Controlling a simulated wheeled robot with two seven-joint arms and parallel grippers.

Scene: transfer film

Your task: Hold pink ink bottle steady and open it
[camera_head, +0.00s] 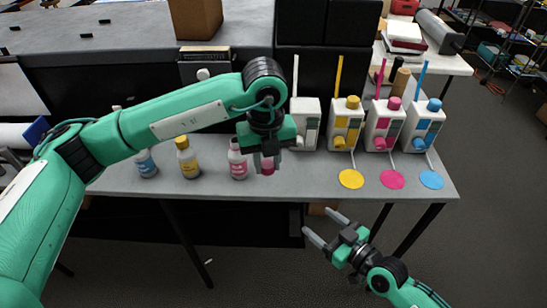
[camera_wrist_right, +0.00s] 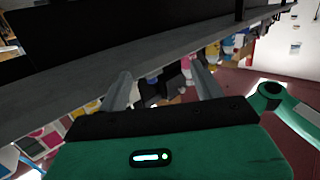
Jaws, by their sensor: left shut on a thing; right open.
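My left gripper (camera_head: 267,158) points down near the middle of the grey table and is shut on a pink ink bottle (camera_head: 267,168). The fingers hide most of this bottle, and I cannot tell whether it touches the table top. Another bottle with a pink label (camera_head: 238,168) stands upright just left of my left gripper. My right gripper (camera_head: 318,221) is open and empty, low in front of the table's front edge, away from the bottles. Its two spread fingers also show in the right wrist view (camera_wrist_right: 160,72).
A blue bottle (camera_head: 147,164) and a yellow bottle (camera_head: 189,160) stand further left on the table (camera_head: 320,178). White ink tanks (camera_head: 346,124) with yellow, pink and blue parts stand at the right. Yellow (camera_head: 351,179), pink (camera_head: 392,180) and blue (camera_head: 431,180) discs lie before them.

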